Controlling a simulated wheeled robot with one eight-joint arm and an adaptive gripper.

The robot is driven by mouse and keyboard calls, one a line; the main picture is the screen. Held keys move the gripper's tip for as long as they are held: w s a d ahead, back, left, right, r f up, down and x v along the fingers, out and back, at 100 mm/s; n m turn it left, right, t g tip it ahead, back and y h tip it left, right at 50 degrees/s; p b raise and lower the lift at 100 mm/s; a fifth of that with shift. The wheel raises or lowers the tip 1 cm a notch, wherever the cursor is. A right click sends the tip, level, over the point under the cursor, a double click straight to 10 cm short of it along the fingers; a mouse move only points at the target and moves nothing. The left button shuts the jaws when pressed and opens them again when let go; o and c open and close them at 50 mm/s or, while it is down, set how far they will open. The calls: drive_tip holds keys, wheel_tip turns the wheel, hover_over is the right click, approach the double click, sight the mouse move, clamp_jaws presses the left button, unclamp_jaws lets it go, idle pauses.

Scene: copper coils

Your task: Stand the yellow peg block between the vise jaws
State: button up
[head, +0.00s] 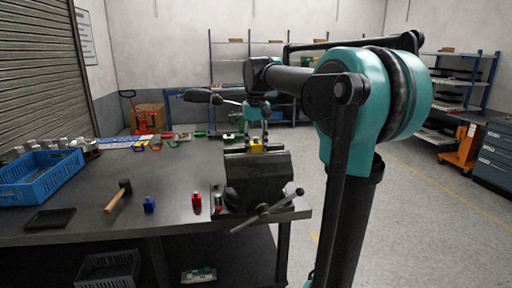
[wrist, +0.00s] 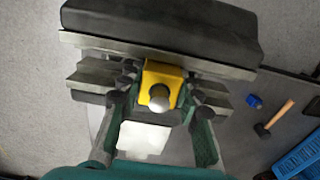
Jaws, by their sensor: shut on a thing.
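The yellow peg block (wrist: 161,78) has a round grey peg on top and sits between the jaws of the dark vise (wrist: 165,22) in the wrist view. My gripper (wrist: 160,95) is shut on the block, with a finger at each side of it. In the head view the yellow block (head: 256,147) shows at the top of the vise (head: 257,180), with my gripper (head: 256,138) above it. The block looks upright. Its lower part is hidden by the vise, so I cannot tell whether it touches the bottom.
A blue block (head: 149,204), a red block (head: 196,202) and a hammer (head: 118,197) stand or lie on the dark workbench (head: 100,225) left of the vise. A blue crate (head: 40,178) is at the far left. The vise handle (head: 265,212) sticks out in front.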

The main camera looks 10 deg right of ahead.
drive_tip(key=shift+f, duration=0.1)
idle(0.3)
drive_tip(key=o, duration=1.1)
drive_tip(key=shift+o, duration=0.2)
drive_tip(key=shift+r, duration=4)
